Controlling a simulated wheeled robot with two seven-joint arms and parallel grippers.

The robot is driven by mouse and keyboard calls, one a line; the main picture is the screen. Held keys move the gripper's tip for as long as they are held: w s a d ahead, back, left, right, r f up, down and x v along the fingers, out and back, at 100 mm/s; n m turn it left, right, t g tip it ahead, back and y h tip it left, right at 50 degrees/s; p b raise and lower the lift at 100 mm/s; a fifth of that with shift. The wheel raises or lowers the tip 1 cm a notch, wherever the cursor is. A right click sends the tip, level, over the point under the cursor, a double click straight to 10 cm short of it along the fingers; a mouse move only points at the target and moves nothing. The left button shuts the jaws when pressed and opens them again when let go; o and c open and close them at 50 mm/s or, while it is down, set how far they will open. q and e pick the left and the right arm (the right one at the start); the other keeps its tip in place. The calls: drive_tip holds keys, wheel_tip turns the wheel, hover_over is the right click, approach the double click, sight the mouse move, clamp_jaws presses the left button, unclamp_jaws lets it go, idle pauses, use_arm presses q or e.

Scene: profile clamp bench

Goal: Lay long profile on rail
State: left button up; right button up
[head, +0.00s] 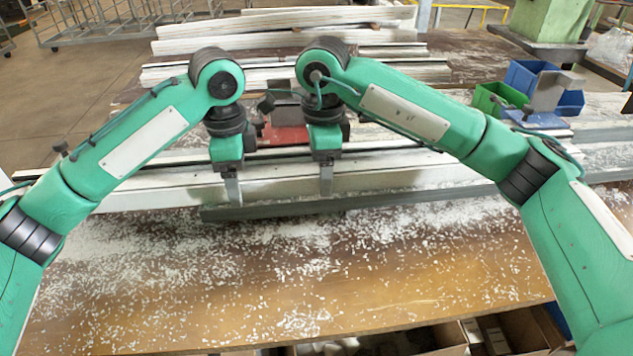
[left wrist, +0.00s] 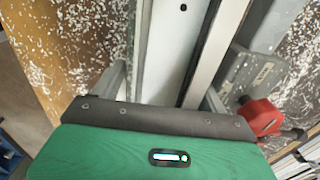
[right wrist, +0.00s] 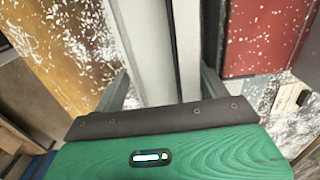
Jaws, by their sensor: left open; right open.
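The long white profile (head: 400,176) lies lengthwise across the bench, beside a grey metal rail (head: 375,203) along its near side. Whether it rests on the rail I cannot tell. My left gripper (head: 231,188) points down at the profile, fingers apart; in the left wrist view the profile (left wrist: 168,50) runs between them. My right gripper (head: 326,180) is a little to the right, also pointing down and open; in the right wrist view the profile (right wrist: 147,50) passes between its fingers. The far fingers are hidden in the head view, and neither gripper visibly presses on the profile.
A red clamp part (head: 285,135) stands behind the profile; a red knob (left wrist: 262,116) shows in the left wrist view. Stacked white profiles (head: 280,35) lie at the back. Green (head: 498,101) and blue bins stand at the right. The front tabletop (head: 270,290) has only white chips.

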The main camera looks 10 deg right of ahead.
use_arm(q)
wheel_tip(320, 180, up, 8)
drive_tip(key=shift+f, duration=0.1)
use_arm(e)
drive_tip(key=shift+w+d+r, duration=0.1)
drive_tip(key=shift+w, duration=0.2)
use_arm(q)
drive_tip(key=shift+s+r, duration=0.1)
drive_tip(key=shift+r, duration=0.2)
use_arm(e)
drive_tip(key=shift+r, duration=0.1)
use_arm(q)
drive_tip(key=shift+r+p, duration=0.8)
drive_tip(key=shift+p, duration=0.15)
use_arm(e)
drive_tip(key=shift+r, duration=0.9)
use_arm(q)
wheel_tip(320, 180, up, 29)
drive_tip(key=p, duration=2.9)
use_arm(e)
wheel_tip(320, 180, up, 28)
drive_tip(key=shift+r, duration=0.25)
